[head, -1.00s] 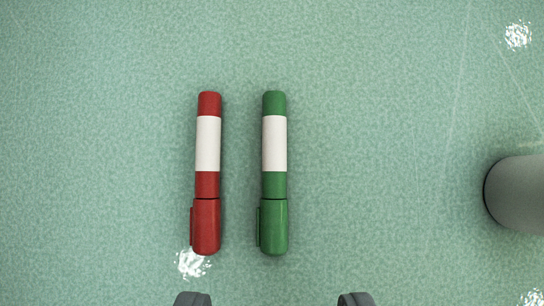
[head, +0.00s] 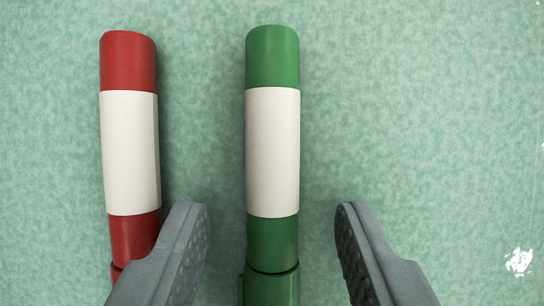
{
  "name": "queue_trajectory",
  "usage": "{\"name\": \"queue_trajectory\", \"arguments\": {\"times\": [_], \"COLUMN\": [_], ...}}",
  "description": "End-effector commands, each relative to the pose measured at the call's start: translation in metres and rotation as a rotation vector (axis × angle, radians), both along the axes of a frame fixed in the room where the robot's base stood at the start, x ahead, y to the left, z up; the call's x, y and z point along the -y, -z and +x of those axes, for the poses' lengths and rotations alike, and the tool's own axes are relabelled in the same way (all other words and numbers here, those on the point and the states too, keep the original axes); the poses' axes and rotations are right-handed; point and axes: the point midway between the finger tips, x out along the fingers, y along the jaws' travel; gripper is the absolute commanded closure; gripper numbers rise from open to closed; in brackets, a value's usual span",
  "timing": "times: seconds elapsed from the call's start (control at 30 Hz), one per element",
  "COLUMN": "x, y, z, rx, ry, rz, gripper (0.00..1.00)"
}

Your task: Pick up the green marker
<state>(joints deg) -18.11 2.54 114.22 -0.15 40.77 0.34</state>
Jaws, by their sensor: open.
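The green marker (head: 272,150), with a white band round its middle, lies lengthwise up the picture near the centre. Its capped end runs out of view at the bottom edge. My gripper (head: 268,215) is open, with one grey finger on each side of the green marker's lower part. There is a visible gap between the marker and each finger. No contact with it shows.
A red marker (head: 130,150) with a white band lies alongside on the left. My left finger overlaps its lower part in the picture; whether they touch cannot be told.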

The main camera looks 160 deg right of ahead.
Motion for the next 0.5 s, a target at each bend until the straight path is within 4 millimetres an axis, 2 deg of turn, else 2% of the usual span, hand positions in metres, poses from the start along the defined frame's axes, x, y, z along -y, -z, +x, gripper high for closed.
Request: {"name": "queue_trajectory", "arguments": {"times": [0.23,0.43,0.5], "x": [-0.0002,-0.0002,-0.0002], "y": [0.0015,0.0014,0.0014], "z": [0.0007,0.0007,0.0007], "rx": [0.0,0.0,0.0], "ry": [0.0,0.0,0.0], "rz": [0.0,0.0,0.0], "gripper": [0.59,0.99,1.0]}}
